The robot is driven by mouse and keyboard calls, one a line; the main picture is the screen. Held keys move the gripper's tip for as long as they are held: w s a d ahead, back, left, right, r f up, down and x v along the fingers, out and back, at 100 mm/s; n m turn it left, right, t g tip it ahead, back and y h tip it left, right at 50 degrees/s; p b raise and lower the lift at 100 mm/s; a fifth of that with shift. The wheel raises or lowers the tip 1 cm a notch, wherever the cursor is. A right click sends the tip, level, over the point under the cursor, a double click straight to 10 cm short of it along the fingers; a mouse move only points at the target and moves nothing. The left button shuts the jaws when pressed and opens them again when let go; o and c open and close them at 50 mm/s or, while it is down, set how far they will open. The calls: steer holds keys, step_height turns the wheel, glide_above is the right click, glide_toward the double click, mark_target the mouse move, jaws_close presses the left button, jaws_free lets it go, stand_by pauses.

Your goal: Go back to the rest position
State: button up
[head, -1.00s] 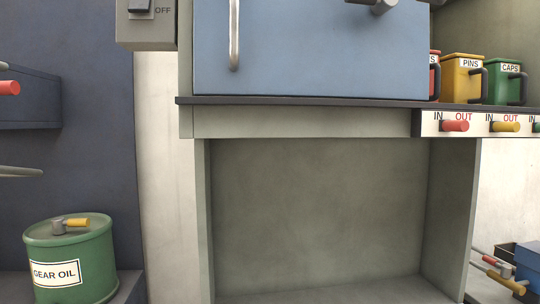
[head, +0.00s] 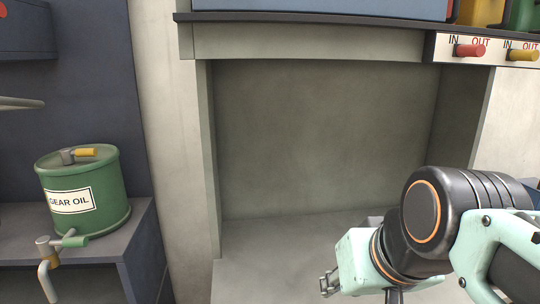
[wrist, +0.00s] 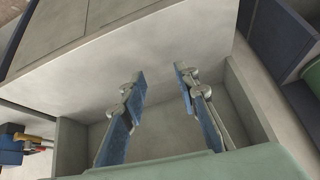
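My gripper (wrist: 162,85) shows in the wrist view with its two blue-padded fingers apart and nothing between them. In the head view my gripper (head: 328,284) is at the lower middle, in front of the open grey recess under the workbench, and only part of it shows. My arm reaches in from the lower right. The gripper touches nothing that I can see.
A green gear oil drum (head: 84,191) stands on a grey ledge at the left, with a tap (head: 58,247) below it. Red (head: 470,50) and yellow (head: 523,55) knobs sit under the bench edge (head: 310,24). The recess (head: 320,140) looks empty.

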steer(key=s+d+f+g+h+p, duration=0.1)
steer(key=s+d+f+p, duration=0.1)
steer(key=s+f, duration=0.15)
step_height(320, 180, up, 12)
steer(key=p, duration=1.2)
steer(key=shift+w, duration=0.25)
steer(key=shift+a+f, duration=0.1)
steer(key=shift+a, duration=0.05)
